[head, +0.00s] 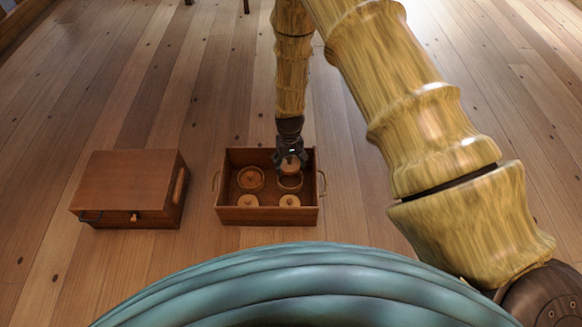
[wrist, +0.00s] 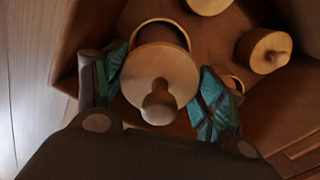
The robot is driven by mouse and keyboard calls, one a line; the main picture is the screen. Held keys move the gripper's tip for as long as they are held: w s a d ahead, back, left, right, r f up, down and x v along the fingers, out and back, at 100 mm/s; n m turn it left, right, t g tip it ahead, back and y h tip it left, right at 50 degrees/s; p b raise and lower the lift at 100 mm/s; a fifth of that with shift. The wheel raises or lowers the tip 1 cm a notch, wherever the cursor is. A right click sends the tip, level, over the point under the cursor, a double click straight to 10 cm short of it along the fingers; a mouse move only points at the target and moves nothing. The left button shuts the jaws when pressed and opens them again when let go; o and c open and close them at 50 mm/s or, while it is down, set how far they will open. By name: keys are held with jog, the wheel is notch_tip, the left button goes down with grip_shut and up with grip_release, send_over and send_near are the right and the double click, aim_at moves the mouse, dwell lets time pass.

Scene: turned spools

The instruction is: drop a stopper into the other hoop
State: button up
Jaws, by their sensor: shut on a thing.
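My gripper (head: 290,158) is shut on a round wooden stopper (head: 291,168) with a knob, inside the open box. The wrist view shows this stopper (wrist: 160,78) between the two teal fingers, knob toward the camera. A wooden hoop (head: 291,184) lies just beneath the held stopper, partly hidden by it. In the wrist view the hoop's rim (wrist: 160,21) shows beyond the stopper, so the two look off-centre; I cannot tell the height between them. The other hoop (head: 250,179), at the left of the box, has a stopper in it.
The open wooden box (head: 268,216) has raised walls and side handles. Two loose stoppers, left (head: 247,200) and right (head: 289,201), stand along its near side. A closed wooden box (head: 128,180) stands to the left. The floor around is clear.

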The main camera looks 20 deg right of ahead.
jog(key=shift+s+f, duration=0.1)
jog(key=shift+f, duration=0.7)
jog(key=shift+f+b, duration=1.4)
jog(key=shift+b, duration=0.4)
jog(key=shift+s+r+p, duration=0.1)
jog(key=shift+s+p, duration=0.05)
jog(key=shift+p, duration=0.35)
jog(key=shift+f+p, duration=0.4)
jog(key=shift+f, duration=1.05)
dwell(0.8)
jog(key=o, duration=1.1)
jog(key=shift+o, duration=0.8)
jog(key=shift+r+p, duration=0.85)
jog(key=shift+p, duration=0.05)
